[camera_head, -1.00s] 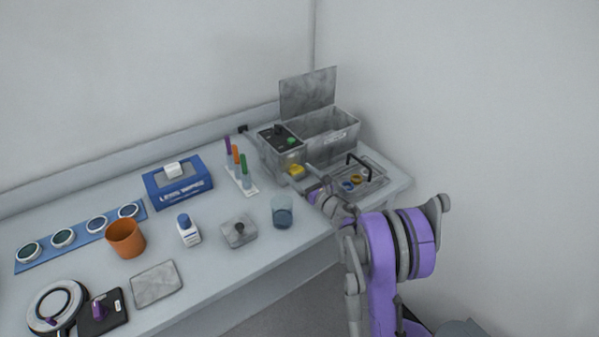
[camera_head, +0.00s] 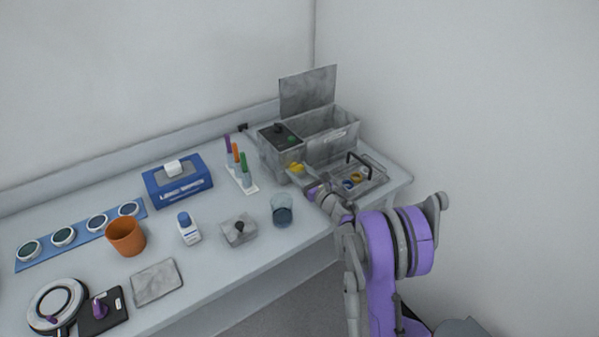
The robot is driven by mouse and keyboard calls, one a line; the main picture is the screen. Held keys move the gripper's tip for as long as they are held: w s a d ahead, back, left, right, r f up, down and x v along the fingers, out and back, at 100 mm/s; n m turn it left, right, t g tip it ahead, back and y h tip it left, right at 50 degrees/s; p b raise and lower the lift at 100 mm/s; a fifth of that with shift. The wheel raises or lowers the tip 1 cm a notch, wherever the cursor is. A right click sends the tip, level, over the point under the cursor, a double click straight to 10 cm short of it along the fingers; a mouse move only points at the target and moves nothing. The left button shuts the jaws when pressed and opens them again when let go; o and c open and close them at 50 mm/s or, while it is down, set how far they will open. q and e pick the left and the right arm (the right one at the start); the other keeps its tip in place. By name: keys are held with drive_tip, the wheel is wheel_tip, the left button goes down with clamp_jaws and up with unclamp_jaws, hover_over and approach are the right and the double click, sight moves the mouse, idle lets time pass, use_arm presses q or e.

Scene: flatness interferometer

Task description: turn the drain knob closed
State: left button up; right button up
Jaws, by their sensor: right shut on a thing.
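The drain knob (camera_head: 296,168) is yellow and sits low on the front of a grey tank unit (camera_head: 318,148) at the back right of the bench. My right gripper (camera_head: 301,174) has its fingers at the knob and is shut on it. The gripper and wrist partly cover the knob, so its exact angle is hard to tell. My left gripper is not in view.
A grey tray (camera_head: 376,185) with a black handle and small round pieces lies right of my right wrist. A glass beaker (camera_head: 282,212), a lidded grey box (camera_head: 239,230) and a tube rack (camera_head: 244,181) stand to the left.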

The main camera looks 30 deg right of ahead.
drive_tip(key=m+b, duration=0.2)
drive_tip(key=m, duration=0.1)
drive_tip(key=shift+d+f+b, duration=0.1)
drive_tip(key=shift+f+b, duration=0.1)
drive_tip(key=shift+b, duration=0.2)
drive_tip(key=m+b, duration=0.2)
drive_tip(key=m, duration=0.2)
drive_tip(key=shift+m+b, duration=0.4)
drive_tip(key=m+b, duration=0.2)
drive_tip(key=m, duration=0.3)
drive_tip(key=shift+d, duration=0.1)
drive_tip(key=shift+m+b, duration=1)
drive_tip(key=shift+m, duration=1.5)
drive_tip(key=o, duration=1.4)
drive_tip(key=shift+c, duration=0.2)
